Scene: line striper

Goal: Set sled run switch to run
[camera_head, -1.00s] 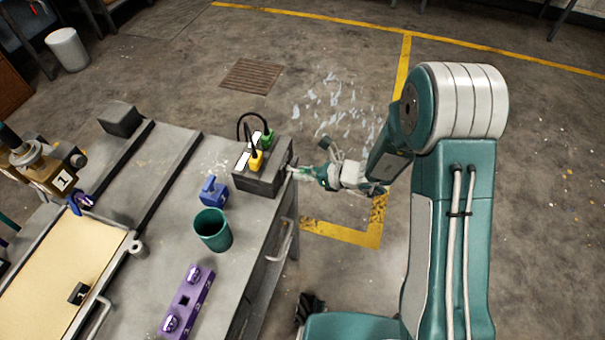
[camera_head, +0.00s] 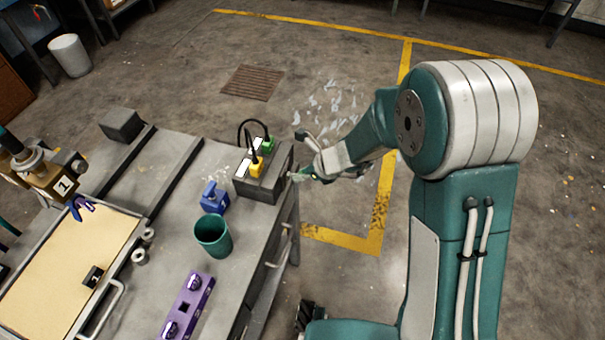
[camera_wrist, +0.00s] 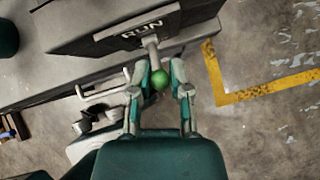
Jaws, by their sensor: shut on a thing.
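The sled run switch is a pale lever with a green ball knob (camera_wrist: 159,78), standing out from the side of a dark grey control box (camera_wrist: 110,58) marked RUN in the wrist view. The box (camera_head: 259,186) also shows in the head view, at the bench's right edge. My gripper (camera_wrist: 159,71) is shut on the switch lever, with a finger on each side near the knob. In the head view my gripper (camera_head: 300,176) reaches the box's right face, and the lever is hard to make out there. The sled's tan tray (camera_head: 70,265) lies at the left, by the spray head marked 1 (camera_head: 58,184).
Yellow and green plugs with black cables (camera_head: 258,156) stand on the box. A blue clamp-like item (camera_head: 213,198), teal cup (camera_head: 213,237) and purple bar (camera_head: 187,306) sit on the bench. Open floor lies right of the bench, with a yellow line (camera_head: 345,238).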

